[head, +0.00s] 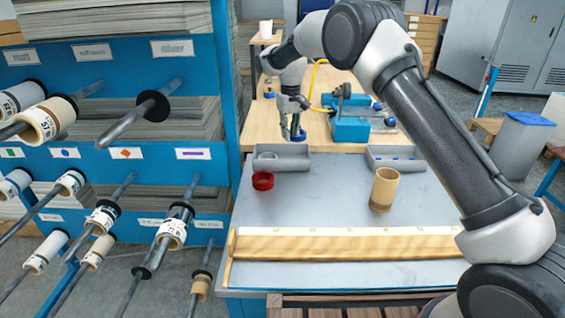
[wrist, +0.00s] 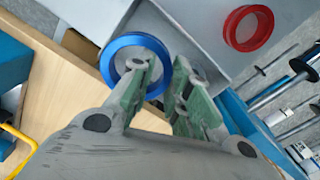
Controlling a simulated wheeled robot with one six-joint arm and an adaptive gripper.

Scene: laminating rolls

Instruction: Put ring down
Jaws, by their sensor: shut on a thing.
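My gripper (wrist: 168,78) is shut on a blue ring (wrist: 122,46), with its right-hand rim between the green-padded fingers in the wrist view. In the head view my gripper (head: 294,130) points down with the blue ring (head: 299,138) at its tips, near the wooden table and the grey tray. I cannot tell whether the ring touches anything below. A red ring (head: 263,181) lies on the grey tabletop in front of the left tray; it also shows at the upper right of the wrist view (wrist: 232,35).
A grey tray (head: 282,165) stands at the grey table's back left, another (head: 392,152) at its back right. A cardboard tube (head: 384,190) stands upright on the grey table (head: 320,205). A blue device (head: 350,130) sits on the wooden table. A blue rack with rods is at left.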

